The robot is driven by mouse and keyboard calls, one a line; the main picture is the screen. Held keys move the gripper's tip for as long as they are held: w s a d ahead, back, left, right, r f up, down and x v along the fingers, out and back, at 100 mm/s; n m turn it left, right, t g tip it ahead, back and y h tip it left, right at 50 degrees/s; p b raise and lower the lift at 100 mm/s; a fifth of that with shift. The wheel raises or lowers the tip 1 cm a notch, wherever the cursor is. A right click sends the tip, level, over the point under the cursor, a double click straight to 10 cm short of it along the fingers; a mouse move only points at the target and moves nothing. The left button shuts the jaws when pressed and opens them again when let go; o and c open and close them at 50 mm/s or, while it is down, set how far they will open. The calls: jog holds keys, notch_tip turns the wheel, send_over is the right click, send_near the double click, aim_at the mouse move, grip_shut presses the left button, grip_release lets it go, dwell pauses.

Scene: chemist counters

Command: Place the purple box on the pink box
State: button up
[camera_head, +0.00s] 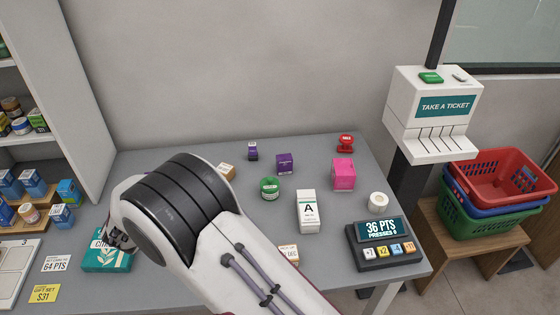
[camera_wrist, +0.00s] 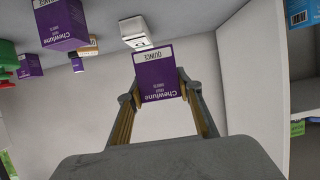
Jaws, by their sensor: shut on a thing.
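In the wrist view my gripper (camera_wrist: 160,88) is shut on a purple box (camera_wrist: 158,72) with white lettering, one finger on each side. The box appears upside down in that view, with the counter along the top. In the head view my gripper (camera_head: 118,234) is at the left, mostly behind my arm; the held box cannot be made out there. The pink box (camera_head: 343,174) stands on the right of the counter, apart from my gripper. Another purple box (camera_head: 285,163) stands left of the pink box, with a smaller purple item (camera_head: 252,151) behind.
A red stamp-like item (camera_head: 346,144) stands behind the pink box. A green-lidded jar (camera_head: 270,188), a white "A" box (camera_head: 307,211), a white roll (camera_head: 378,200) and a points display (camera_head: 382,243) stand nearby. A teal box (camera_head: 106,255) lies near my gripper. Shelves (camera_head: 75,120) border the left.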

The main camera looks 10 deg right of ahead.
jog(key=w+d+r+m+h, duration=0.2)
jog(key=w+d, duration=0.5)
jog(key=d, duration=0.5)
notch_tip(320, 180, up, 6)
jog(key=m+g+h, duration=0.4)
jog(key=m+h, duration=0.3)
jog(key=h, duration=0.1)
send_over(344, 167)
jog(key=shift+w+d+f, duration=0.1)
jog(key=shift+f, duration=0.05)
jog(key=shift+f, duration=3.15)
jog(key=shift+f, duration=1.85)
